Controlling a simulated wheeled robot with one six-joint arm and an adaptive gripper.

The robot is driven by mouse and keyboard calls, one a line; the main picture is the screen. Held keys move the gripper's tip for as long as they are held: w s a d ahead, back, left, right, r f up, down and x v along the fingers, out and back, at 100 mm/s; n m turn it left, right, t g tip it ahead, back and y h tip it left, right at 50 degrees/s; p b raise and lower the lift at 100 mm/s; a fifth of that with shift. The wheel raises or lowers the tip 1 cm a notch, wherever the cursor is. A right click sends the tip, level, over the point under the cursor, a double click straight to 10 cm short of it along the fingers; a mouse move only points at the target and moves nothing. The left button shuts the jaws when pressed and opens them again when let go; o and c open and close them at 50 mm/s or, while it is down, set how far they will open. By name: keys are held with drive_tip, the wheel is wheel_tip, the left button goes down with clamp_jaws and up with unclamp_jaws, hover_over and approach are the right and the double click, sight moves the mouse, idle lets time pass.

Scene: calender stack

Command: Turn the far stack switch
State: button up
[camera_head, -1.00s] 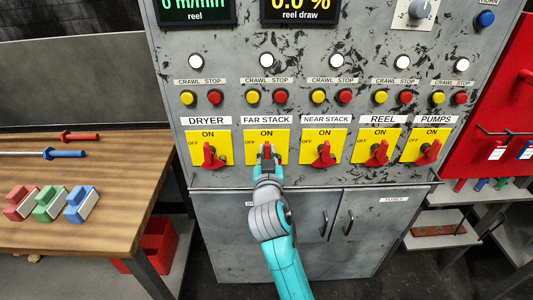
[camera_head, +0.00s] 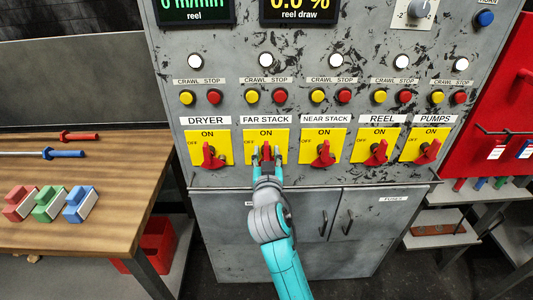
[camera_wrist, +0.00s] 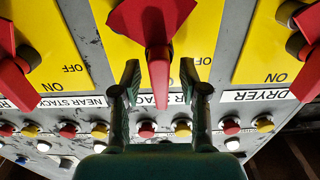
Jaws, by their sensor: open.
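The far stack switch is a red handle (camera_head: 265,152) on a yellow plate (camera_head: 266,135) marked ON and OFF, under the FAR STACK label. My gripper (camera_head: 266,157) is in front of this plate, with one finger on each side of the handle. In the wrist view, which is upside down, the red handle (camera_wrist: 157,62) hangs between the two spread fingers of my gripper (camera_wrist: 160,75). Gaps show on both sides, so the fingers look apart from it. The handle points toward the label edge of its plate.
The dryer switch (camera_head: 209,156) is close on the left and the near stack switch (camera_head: 323,154) on the right. Yellow and red buttons (camera_head: 252,97) sit above the labels. A ledge and cabinet doors (camera_head: 308,215) are below. A wooden bench (camera_head: 110,185) stands at the left.

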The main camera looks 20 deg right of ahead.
drive_tip(key=v, duration=1.1)
drive_tip(key=shift+s, duration=0.2)
drive_tip(key=shift+a, duration=0.1)
drive_tip(key=s+f+n+g+y, duration=0.1)
drive_tip(key=s+f+n+y, duration=0.4)
drive_tip(key=s+f, duration=1.3)
drive_tip(key=s+d+r+m+g, duration=0.1)
drive_tip(key=s+r, duration=0.1)
drive_tip(key=s, duration=2.2)
drive_tip(key=shift+s+d+y, duration=0.3)
drive_tip(key=shift+s+d, duration=0.05)
drive_tip(key=shift+d, duration=0.05)
drive_tip(key=shift+r, duration=0.1)
